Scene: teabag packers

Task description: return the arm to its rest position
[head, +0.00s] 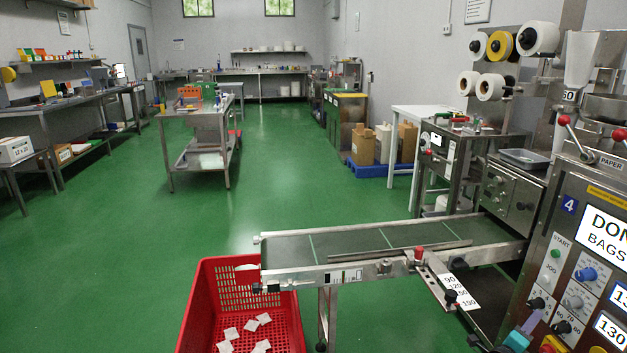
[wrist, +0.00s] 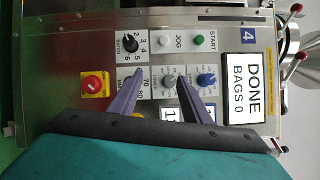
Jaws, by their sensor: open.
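My gripper (wrist: 159,74) is open and empty in the wrist view, its two purple fingers apart in front of the control panel (wrist: 215,95). The fingertips lie over the panel's lower row, near a grey knob (wrist: 170,80). I cannot tell whether they touch the panel. In the head view my teal and purple gripper (head: 532,323) shows at the lower right, close to the same panel (head: 545,275); most of my arm is out of view. The panel's display (wrist: 244,88) reads DONE, BAGS 0.
The panel also has a green START button (wrist: 199,40), a blue knob (wrist: 207,80) and a red knob (wrist: 92,85). A conveyor (head: 345,247) extends left from the machine, above a red crate (head: 190,308) with several white teabags. Green floor is open to the left.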

